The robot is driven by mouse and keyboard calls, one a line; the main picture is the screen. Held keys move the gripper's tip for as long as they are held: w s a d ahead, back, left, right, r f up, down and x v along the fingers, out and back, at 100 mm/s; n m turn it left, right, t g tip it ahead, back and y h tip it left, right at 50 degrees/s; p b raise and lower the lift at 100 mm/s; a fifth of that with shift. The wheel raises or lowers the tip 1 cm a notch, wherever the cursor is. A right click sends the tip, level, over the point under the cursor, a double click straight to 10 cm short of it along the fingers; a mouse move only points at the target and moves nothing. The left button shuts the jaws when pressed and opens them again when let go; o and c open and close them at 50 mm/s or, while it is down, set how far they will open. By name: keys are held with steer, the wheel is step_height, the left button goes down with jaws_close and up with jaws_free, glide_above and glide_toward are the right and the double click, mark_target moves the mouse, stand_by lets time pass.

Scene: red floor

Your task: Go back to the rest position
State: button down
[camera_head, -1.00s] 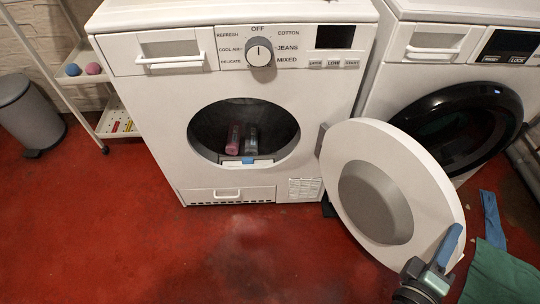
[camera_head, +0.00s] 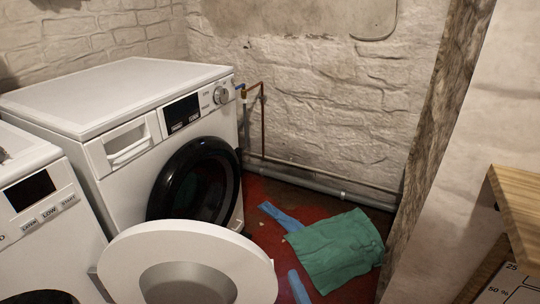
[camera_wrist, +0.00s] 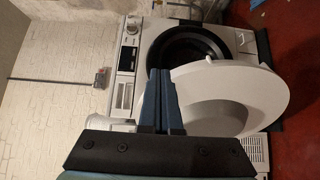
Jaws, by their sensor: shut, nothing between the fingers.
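My gripper (camera_wrist: 160,76) shows in the wrist view with its two dark blue fingers together and nothing between them. The fingers stand in front of the open white round door (camera_wrist: 245,95) of a dryer; I cannot tell whether they touch it. In the head view a blue fingertip of my gripper (camera_head: 298,287) shows at the bottom edge, just right of the same open door (camera_head: 125,255). The rest of my arm is out of the head view.
A white washing machine (camera_head: 85,88) with a black round door stands behind. A green cloth (camera_head: 335,250) and a blue strip (camera_head: 280,215) lie on the red floor. A wooden top (camera_head: 520,205) juts in at the right. A pipe runs along the brick wall.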

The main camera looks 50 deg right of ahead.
steer(key=shift+s+d, duration=0.15)
steer(key=shift+s, duration=0.2)
steer(key=w+a+r+m+t+h, duration=0.15)
steer(key=w+a+r+m, duration=0.3)
steer(key=r, duration=0.45)
steer(key=w+a+r+m+t, duration=0.25)
steer(key=w+a+r, duration=0.2)
steer(key=r, duration=0.45)
steer(key=w+a+r+m+t, duration=0.1)
steer(key=w+a+r+m, duration=0.4)
steer(key=r, duration=0.4)
steer(key=s+a+r+n+t+y, duration=0.1)
steer(key=s+a+r+t+y, duration=0.4)
steer(key=a+r, duration=0.6)
steer(key=a+r+t+y, duration=0.3)
steer(key=a+r+y, duration=0.5)
steer(key=r, duration=0.6)
step_height(320, 180, up, 37)
steer(key=p, duration=3.8)
steer(key=shift+w+h, duration=0.25)
steer(key=shift+h, duration=0.2)
